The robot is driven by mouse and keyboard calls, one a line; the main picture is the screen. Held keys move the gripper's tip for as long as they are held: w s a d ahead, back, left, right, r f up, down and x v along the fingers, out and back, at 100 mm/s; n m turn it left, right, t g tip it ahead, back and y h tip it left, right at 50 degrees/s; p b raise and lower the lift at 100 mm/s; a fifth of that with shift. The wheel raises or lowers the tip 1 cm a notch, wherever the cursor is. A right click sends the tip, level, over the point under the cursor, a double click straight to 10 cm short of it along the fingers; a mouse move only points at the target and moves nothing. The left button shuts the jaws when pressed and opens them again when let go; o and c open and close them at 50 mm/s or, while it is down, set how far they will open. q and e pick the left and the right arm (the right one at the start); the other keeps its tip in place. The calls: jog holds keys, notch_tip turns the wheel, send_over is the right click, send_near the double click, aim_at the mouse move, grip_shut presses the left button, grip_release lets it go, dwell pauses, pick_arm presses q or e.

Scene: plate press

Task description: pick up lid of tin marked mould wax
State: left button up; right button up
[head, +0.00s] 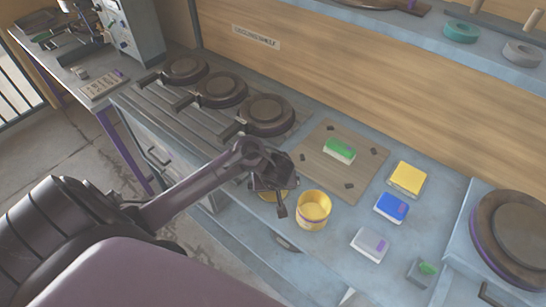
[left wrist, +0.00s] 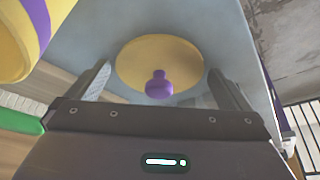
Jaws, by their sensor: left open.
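The lid (left wrist: 135,62) is a round yellow disc with a purple knob (left wrist: 159,85), lying flat on the blue-grey bench top. My left gripper (left wrist: 160,72) is open above it, with the knob between its two fingers and not touching them. In the head view my left gripper (head: 274,196) covers most of the lid. An open yellow tin (head: 313,212) with a purple band stands upright just right of the gripper; part of it shows in the left wrist view (left wrist: 14,45). No lettering on the tin can be read. My right gripper is not in view.
A wooden board (head: 318,172) with a green-topped block (head: 340,150) lies behind the tin. Yellow (head: 407,178), blue (head: 391,207) and white (head: 370,244) blocks stand to the right. Round dark presses (head: 266,115) line the back left. The bench's front edge is close to the lid.

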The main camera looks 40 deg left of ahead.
pick_arm(q)
jog(key=shift+s+r, duration=0.1)
jog(key=shift+c, duration=0.6)
jog(key=c, duration=0.7)
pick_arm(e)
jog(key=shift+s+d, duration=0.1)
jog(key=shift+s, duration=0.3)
